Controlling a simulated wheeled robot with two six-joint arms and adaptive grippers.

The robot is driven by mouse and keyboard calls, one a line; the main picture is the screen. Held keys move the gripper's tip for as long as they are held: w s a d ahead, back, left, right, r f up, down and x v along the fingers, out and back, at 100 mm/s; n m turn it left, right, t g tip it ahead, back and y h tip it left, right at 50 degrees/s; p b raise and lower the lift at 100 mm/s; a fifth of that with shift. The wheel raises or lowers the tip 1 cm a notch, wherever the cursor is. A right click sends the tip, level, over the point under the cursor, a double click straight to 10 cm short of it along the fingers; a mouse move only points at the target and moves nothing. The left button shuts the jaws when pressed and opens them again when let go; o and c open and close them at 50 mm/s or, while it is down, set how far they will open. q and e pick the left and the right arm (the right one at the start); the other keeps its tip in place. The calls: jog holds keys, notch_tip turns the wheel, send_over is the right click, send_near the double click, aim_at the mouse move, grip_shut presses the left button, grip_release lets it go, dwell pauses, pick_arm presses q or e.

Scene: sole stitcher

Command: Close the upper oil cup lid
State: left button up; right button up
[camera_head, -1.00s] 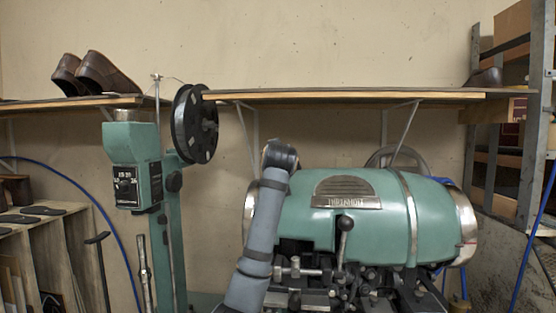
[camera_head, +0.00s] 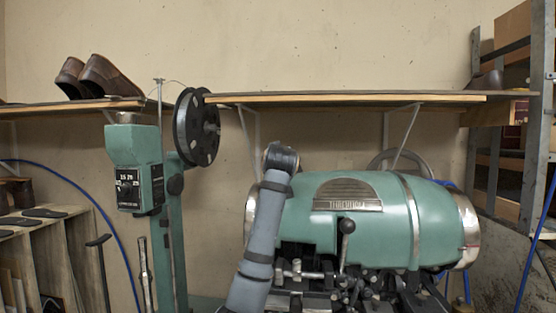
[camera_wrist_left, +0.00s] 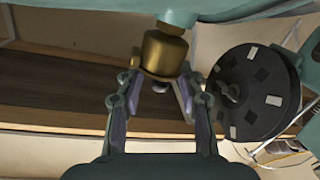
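A brass cup (camera_wrist_left: 165,52) is in the left wrist view, joined to a teal part (camera_wrist_left: 178,18) at the top of the picture. A flat brass rim or lid and a small dark knob (camera_wrist_left: 160,87) show at its lower end; I cannot tell whether the lid is shut. My left gripper (camera_wrist_left: 160,80) is open, its fingers on either side of the cup's lower end; contact is unclear. In the head view my arm (camera_head: 266,235) rises before the teal stitcher (camera_head: 390,215); its gripper and the cup are not visible there. My right gripper is not seen.
A dark thread spool (camera_head: 196,128) stands left of my arm; it also shows close to the right finger in the wrist view (camera_wrist_left: 262,85). A wooden shelf (camera_head: 350,99) runs behind. A lever with a ball knob (camera_head: 346,226) stands at the stitcher's front.

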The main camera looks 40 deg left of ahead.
pick_arm(q)
jog(key=v, duration=1.2)
jog(key=shift+f, duration=0.15)
